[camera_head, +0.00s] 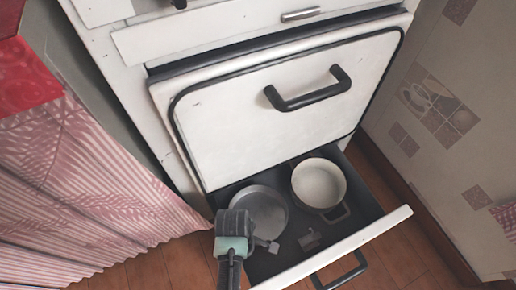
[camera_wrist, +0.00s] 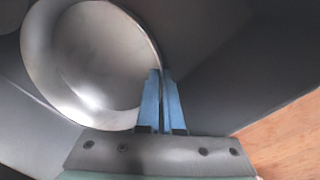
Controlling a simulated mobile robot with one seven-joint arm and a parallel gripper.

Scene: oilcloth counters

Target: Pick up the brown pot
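A round pot (camera_head: 318,183) with a pale cream inside and a dark handle stands upright in the open drawer, at its back right in the head view. Its outer wall is mostly hidden, and I see no clearly brown vessel. A shallow grey metal pan (camera_head: 262,204) lies to its left and fills the left of the wrist view (camera_wrist: 92,62). My gripper (camera_head: 267,245) is at the pan's near edge, apart from the cream-lined pot. In the wrist view its blue fingers (camera_wrist: 162,72) are close together, with the pan's rim running in between them.
The drawer's white front (camera_head: 340,248) with a black handle stands pulled out below the closed oven door (camera_head: 285,110). A small grey piece (camera_head: 310,240) is on the drawer floor. A pink curtain (camera_head: 80,190) hangs at left and a tiled wall (camera_head: 450,130) stands at right.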

